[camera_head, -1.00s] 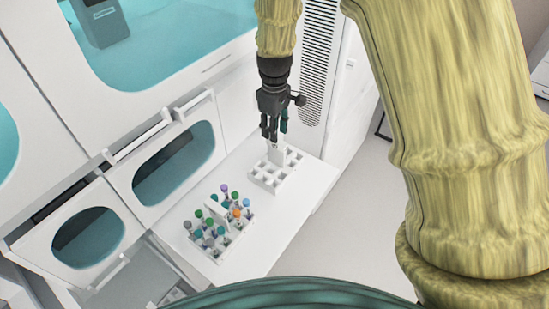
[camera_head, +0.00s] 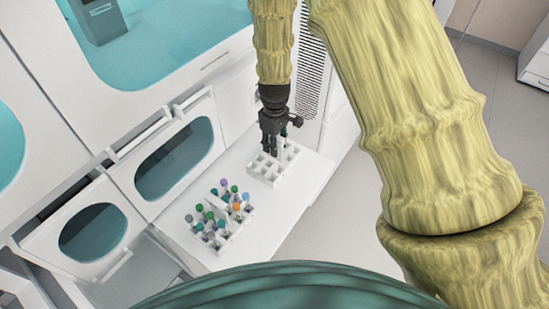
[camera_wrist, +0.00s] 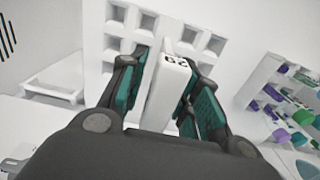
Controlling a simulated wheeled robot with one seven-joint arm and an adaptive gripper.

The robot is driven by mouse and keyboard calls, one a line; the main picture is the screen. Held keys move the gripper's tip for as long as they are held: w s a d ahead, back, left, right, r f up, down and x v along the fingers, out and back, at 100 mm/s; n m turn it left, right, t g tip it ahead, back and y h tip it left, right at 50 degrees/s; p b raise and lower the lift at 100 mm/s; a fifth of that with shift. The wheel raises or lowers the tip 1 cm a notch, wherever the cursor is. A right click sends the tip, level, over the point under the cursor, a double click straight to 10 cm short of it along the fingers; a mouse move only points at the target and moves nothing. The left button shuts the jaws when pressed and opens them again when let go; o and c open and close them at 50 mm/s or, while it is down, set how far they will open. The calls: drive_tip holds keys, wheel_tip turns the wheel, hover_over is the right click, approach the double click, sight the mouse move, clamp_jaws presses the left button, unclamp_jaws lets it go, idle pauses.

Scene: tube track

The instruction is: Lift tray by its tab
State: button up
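The tray (camera_head: 262,178) is a white rack with square, empty-looking compartments, standing on the white bench below my gripper (camera_head: 275,150). It also shows in the wrist view (camera_wrist: 97,45), behind the fingers. Its upright white tab (camera_wrist: 166,98) carries dark digits on its top end. My gripper is open, with one dark finger with a green pad on each side of the tab. The pads are close to the tab's sides; firm contact cannot be seen. In the head view the fingers hide most of the tab.
A second white rack (camera_head: 213,243) with several coloured-cap tubes stands nearer on the bench (camera_head: 262,222); it shows at the right of the wrist view. White cabinets with tinted windows (camera_head: 172,160) line the left. A vented white panel stands behind my gripper.

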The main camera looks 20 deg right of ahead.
drive_tip(key=shift+f, duration=0.95)
clamp_jaws()
drive_tip(key=shift+r, duration=0.1)
